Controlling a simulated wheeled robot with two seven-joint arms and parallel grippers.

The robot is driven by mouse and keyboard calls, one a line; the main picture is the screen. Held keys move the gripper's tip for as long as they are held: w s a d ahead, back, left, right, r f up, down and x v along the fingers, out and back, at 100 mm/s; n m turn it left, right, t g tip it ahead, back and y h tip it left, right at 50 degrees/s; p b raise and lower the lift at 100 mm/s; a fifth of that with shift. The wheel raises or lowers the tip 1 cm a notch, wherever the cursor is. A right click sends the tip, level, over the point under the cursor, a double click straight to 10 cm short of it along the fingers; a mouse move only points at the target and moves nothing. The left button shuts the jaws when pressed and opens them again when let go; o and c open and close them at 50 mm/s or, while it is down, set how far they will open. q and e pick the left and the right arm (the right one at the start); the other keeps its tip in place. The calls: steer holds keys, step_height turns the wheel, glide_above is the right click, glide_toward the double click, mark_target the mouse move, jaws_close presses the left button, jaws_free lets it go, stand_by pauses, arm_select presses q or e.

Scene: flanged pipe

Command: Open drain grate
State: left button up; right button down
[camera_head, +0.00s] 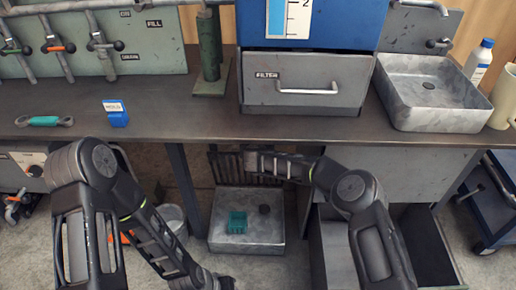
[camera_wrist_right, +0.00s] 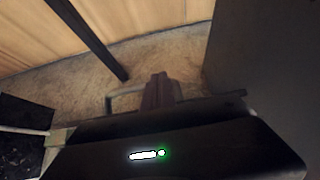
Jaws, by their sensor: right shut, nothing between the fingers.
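In the head view a dark slatted grate (camera_head: 229,170) stands raised at the back edge of a grey square drain basin (camera_head: 271,242) on the floor. The basin lies uncovered below it. A teal basket-like piece (camera_head: 237,222) and a dark round spot (camera_head: 264,209) show inside. My right arm reaches in under the bench, its gripper (camera_head: 250,163) in front of the grate's upper part; contact is unclear. In the right wrist view the gripper (camera_wrist_right: 161,88) is shut and empty. My left gripper (camera_head: 217,282) is low at the bottom edge, its fingers too dark to read.
The bench top (camera_head: 180,125) overhangs the basin, with a bench leg (camera_head: 186,185) on the left. An open drawer (camera_head: 425,240) stands at the right. A bucket (camera_head: 172,218) stands left of the basin. A blue cart (camera_head: 495,205) stands far right.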

steer(key=shift+s+r, duration=0.1)
steer(key=p+v, duration=0.2)
steer(key=v, duration=0.5)
steer(key=shift+p, duration=0.3)
steer(key=shift+s, duration=0.1)
